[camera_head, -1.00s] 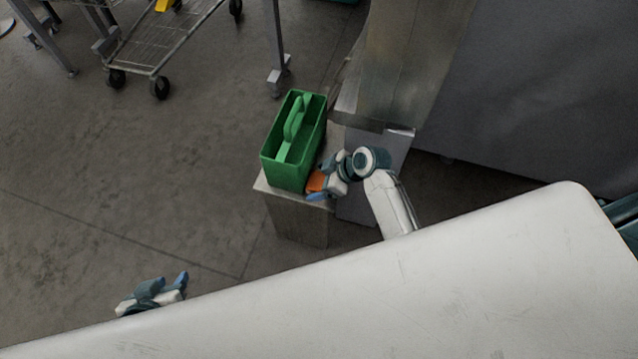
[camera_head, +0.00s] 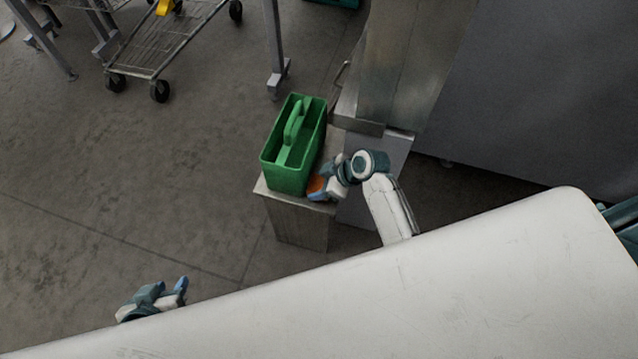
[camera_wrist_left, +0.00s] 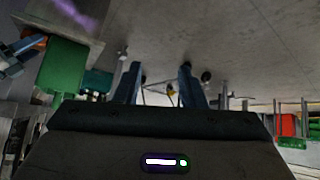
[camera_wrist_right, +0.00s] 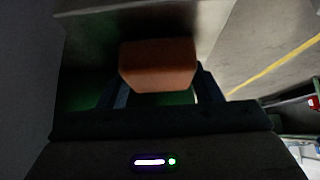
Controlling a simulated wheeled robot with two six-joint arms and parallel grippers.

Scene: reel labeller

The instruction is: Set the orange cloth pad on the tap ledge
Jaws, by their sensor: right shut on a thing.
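The orange cloth pad (camera_wrist_right: 158,66) is between the fingers of my right gripper (camera_wrist_right: 160,92), which is shut on it, in the right wrist view. In the head view the pad (camera_head: 316,184) shows partly behind my right gripper (camera_head: 322,187), beside the green carrier and over the near right part of a metal-sided stand (camera_head: 300,222). I cannot tell whether the pad touches the stand's top. I cannot tell for sure which surface is the tap ledge. My left gripper (camera_head: 172,292) is open and empty over the floor; its spread fingers show in the left wrist view (camera_wrist_left: 160,85).
A green carrier with a handle (camera_head: 291,180) stands on the stand, close left of my right gripper. A metal cabinet (camera_head: 385,75) rises behind. A wire cart (camera_head: 150,50) stands at the back left. The floor at left is clear.

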